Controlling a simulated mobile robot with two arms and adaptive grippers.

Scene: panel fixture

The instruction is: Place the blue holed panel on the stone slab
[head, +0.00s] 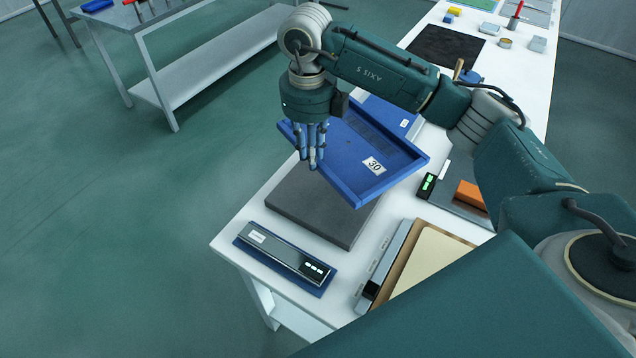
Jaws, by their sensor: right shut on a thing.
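The blue holed panel (353,150) is a shallow tray-like piece with raised edges and a white label "30". My right gripper (312,160) is shut on the panel at its left edge and holds it tilted above the table. The dark grey stone slab (318,216) lies flat on the white table, below and in front of the panel. The panel hides the slab's far part. I cannot tell whether they touch. My left gripper is not in view.
A device with a lit display (287,259) lies at the table's (232,240) near left corner. A framed cream board (430,262) is to the right. An orange block (470,194) and a small display (428,185) sit farther right. A second table (230,50) stands behind.

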